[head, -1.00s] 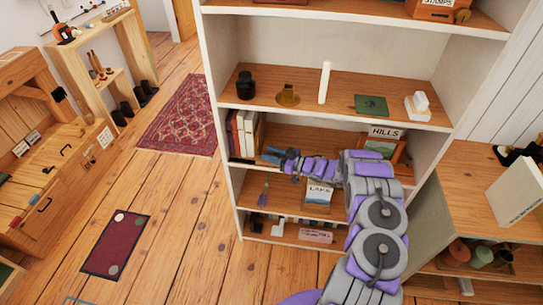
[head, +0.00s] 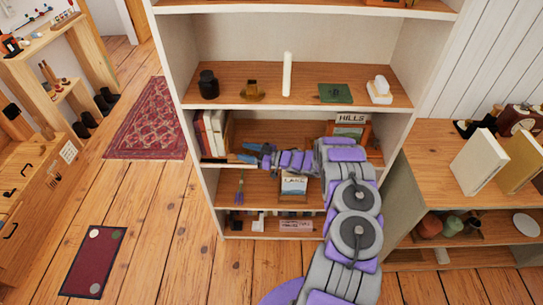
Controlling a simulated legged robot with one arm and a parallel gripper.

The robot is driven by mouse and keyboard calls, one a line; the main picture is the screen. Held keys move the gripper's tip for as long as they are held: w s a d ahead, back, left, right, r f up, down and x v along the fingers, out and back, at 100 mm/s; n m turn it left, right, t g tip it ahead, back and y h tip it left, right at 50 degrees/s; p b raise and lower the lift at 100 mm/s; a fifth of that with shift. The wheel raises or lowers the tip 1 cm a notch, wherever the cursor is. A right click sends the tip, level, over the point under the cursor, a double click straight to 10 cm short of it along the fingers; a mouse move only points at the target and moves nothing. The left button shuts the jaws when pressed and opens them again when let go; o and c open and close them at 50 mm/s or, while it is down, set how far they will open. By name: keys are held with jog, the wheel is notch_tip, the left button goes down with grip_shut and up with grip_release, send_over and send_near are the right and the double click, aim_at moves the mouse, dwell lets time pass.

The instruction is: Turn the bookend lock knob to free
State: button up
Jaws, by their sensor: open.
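Several upright books (head: 211,133), white and red, stand at the left end of the bookcase's middle shelf. A dark strip (head: 214,162) lies along the shelf's front edge below them. I cannot make out the bookend's lock knob; it is too small or hidden by my gripper.
The shelf above holds a dark jar (head: 208,84), a brass piece (head: 251,91), a white upright rod (head: 287,74) and a green book (head: 335,93). A HILLS picture (head: 350,128) stands behind my arm, a LAKE card (head: 293,184) below. Bookcase sides flank the arm.

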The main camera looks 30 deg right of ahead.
jog(key=p+v, duration=0.2)
jog(key=v, duration=1.3)
jog(key=shift+d+p, duration=0.25)
jog(key=shift+p, duration=0.1)
jog(key=shift+s, duration=0.15)
